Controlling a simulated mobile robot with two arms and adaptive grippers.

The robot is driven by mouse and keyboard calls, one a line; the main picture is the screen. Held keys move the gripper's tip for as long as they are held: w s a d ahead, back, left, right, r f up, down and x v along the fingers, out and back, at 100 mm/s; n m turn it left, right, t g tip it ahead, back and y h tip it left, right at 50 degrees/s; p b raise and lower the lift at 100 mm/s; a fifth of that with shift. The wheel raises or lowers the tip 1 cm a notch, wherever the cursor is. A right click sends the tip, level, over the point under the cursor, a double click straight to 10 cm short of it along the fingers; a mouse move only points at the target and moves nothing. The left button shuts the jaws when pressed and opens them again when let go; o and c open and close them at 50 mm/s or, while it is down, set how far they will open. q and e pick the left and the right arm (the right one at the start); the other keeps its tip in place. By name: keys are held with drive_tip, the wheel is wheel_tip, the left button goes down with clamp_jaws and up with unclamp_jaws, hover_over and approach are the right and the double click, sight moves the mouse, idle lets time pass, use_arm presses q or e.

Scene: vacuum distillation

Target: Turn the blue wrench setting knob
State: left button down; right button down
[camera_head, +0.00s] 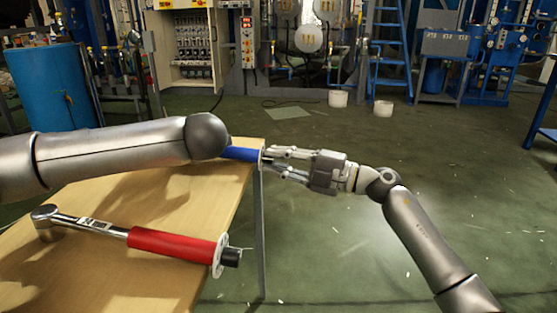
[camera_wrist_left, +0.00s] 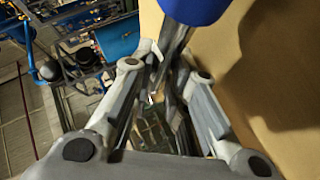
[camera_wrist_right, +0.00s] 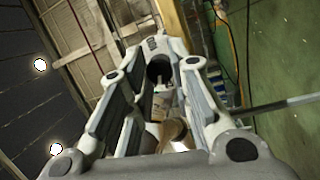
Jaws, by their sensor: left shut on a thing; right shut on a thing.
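The blue wrench's handle (camera_head: 240,154) shows at the table's far right corner, with a white collar (camera_head: 262,153) at its right end. My left forearm hides the rest of it in the head view. In the left wrist view, the blue handle (camera_wrist_left: 195,8) is at the top and its metal shaft (camera_wrist_left: 173,42) runs between my left gripper's fingers (camera_wrist_left: 165,75), which are shut on it. My right gripper (camera_head: 268,162) is at the collar end, its fingers shut on the setting knob. In the right wrist view, the dark round knob (camera_wrist_right: 159,68) sits between the fingertips.
A red-handled wrench (camera_head: 170,243) lies on the wooden table (camera_head: 120,280) in front of my left arm. The floor right of the table is open. A blue drum (camera_head: 48,85), cabinets and a blue ladder (camera_head: 388,50) stand at the back.

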drive_tip(key=shift+f+n+y, duration=0.1)
drive_tip(key=shift+n+y, duration=0.2)
drive_tip(key=shift+n, duration=1.6)
drive_tip(key=c, duration=1.3)
unclamp_jaws()
drive_tip(key=v, duration=1.2)
drive_tip(key=shift+f, duration=0.1)
